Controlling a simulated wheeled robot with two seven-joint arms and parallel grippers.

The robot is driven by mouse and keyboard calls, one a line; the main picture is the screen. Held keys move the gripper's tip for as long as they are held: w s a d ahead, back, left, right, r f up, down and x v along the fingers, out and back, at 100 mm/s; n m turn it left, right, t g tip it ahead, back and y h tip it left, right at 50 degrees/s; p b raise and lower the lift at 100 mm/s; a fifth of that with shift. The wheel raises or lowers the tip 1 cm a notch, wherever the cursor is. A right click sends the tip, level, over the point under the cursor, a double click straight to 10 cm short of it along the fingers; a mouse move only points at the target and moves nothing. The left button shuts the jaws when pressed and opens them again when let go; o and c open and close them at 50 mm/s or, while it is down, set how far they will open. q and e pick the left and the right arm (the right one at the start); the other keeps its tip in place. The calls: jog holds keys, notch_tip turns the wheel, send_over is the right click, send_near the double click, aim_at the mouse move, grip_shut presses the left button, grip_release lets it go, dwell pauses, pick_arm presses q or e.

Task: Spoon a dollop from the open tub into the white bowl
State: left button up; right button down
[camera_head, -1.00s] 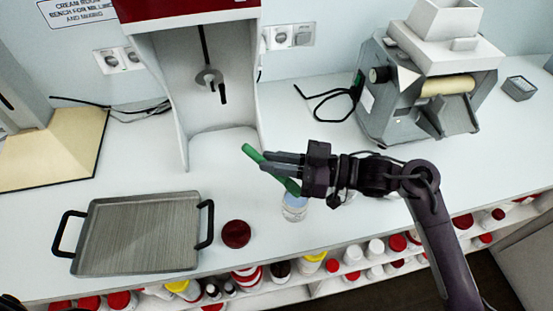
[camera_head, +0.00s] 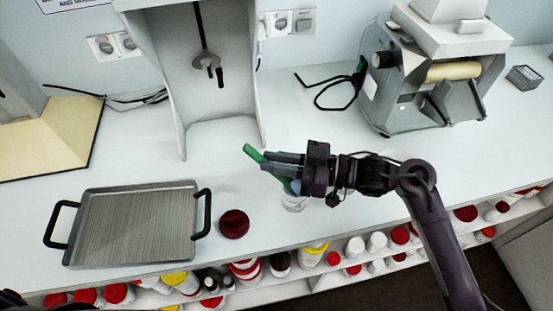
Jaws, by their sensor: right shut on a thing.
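My right gripper (camera_head: 282,163) is shut on a green spoon (camera_head: 253,153), which slants with its upper end to the upper left. The spoon's lower end passes down behind the fingers toward a small pale tub (camera_head: 294,204). The gripper hides most of the tub's top, so I cannot tell whether the spoon is inside it. A dark red round lid or jar top (camera_head: 234,224) lies on the bench left of the tub. A pale rim, perhaps the white bowl (camera_head: 394,155), shows just behind my right forearm, mostly hidden. My left gripper is not in view.
A grey tray with black handles (camera_head: 135,226) lies at the left. A white stand with a stirrer (camera_head: 137,38) and a grey roller mill (camera_head: 430,85) stand behind. A shelf of bottles (camera_head: 280,263) runs below the bench edge. The bench between stand and mill is mostly clear.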

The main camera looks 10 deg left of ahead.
jog(key=shift+r+p, duration=2.95)
jog(key=shift+r, duration=0.2)
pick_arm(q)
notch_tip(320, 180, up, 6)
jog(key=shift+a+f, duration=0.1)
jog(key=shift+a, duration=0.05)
pick_arm(e)
jog(key=shift+f, duration=0.1)
